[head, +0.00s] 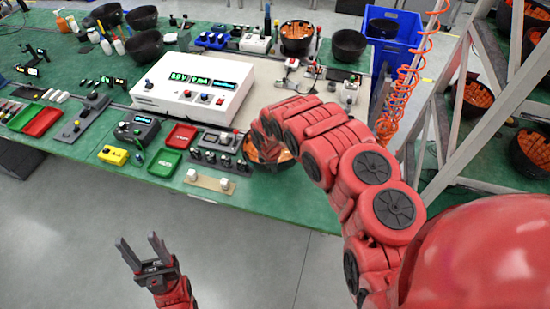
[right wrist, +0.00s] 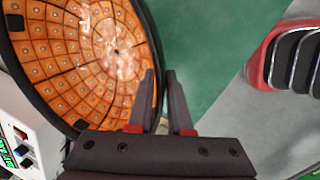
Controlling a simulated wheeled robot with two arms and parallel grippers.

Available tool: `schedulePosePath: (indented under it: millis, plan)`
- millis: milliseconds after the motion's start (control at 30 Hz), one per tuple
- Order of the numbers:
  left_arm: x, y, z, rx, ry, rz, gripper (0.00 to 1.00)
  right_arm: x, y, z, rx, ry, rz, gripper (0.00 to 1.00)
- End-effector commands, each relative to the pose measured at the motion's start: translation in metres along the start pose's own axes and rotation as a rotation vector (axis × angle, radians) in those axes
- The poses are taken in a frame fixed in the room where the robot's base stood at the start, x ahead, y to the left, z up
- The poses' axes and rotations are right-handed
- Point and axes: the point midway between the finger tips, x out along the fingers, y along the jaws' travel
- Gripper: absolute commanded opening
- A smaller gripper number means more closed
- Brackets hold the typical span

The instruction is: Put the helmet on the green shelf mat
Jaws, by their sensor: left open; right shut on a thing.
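The helmet (right wrist: 95,55) fills the upper left of the right wrist view, its orange tiled inside and black rim facing the camera. My right gripper (right wrist: 160,82) is shut on its rim. In the head view the helmet (head: 270,160) shows at the front edge of the green bench, partly hidden by my right arm, which also hides that gripper. My left gripper (head: 138,243) is open and empty over the grey floor. Green shelf surfaces (head: 490,165) show behind the rack posts at the right; I cannot tell which is the mat.
The green bench (head: 258,190) holds a white meter box (head: 193,85), red and green trays and small devices. Several other black bowl-like helmets stand at the back and on the rack. A blue crate (head: 392,45), a coiled orange hose (head: 400,85) and slanted rack posts (head: 465,125) stand at the right.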

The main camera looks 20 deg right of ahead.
Motion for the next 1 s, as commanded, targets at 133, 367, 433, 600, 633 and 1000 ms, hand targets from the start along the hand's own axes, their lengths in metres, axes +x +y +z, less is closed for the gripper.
schedulePosePath:
  millis: [133, 367, 433, 600, 633, 1000]
  plan:
    - [-0.016, 0.001, 0.003, 0.0, 0.0, 0.0, 0.53, 0.013, 0.02, 0.001, 0.005, 0.002, 0.002, 0.0]
    - [-0.052, 0.003, 0.009, 0.0, 0.0, 0.0, 0.53, 0.027, 0.051, 0.002, 0.004, 0.003, 0.003, 0.0]
    - [-0.07, 0.003, 0.012, 0.0, 0.0, 0.0, 0.53, 0.033, 0.059, 0.003, 0.004, 0.0, 0.003, 0.0]
    - [-0.088, 0.004, 0.015, 0.0, 0.0, 0.0, 0.53, 0.031, 0.071, 0.004, 0.003, -0.001, 0.001, 0.0]
    - [-0.089, 0.004, 0.015, 0.0, 0.0, 0.0, 0.53, 0.03, 0.072, 0.004, 0.003, 0.0, 0.002, 0.0]
    - [-0.119, 0.006, 0.02, 0.0, 0.0, 0.0, 0.53, 0.059, 0.07, 0.001, 0.001, 0.001, 0.0, 0.0]
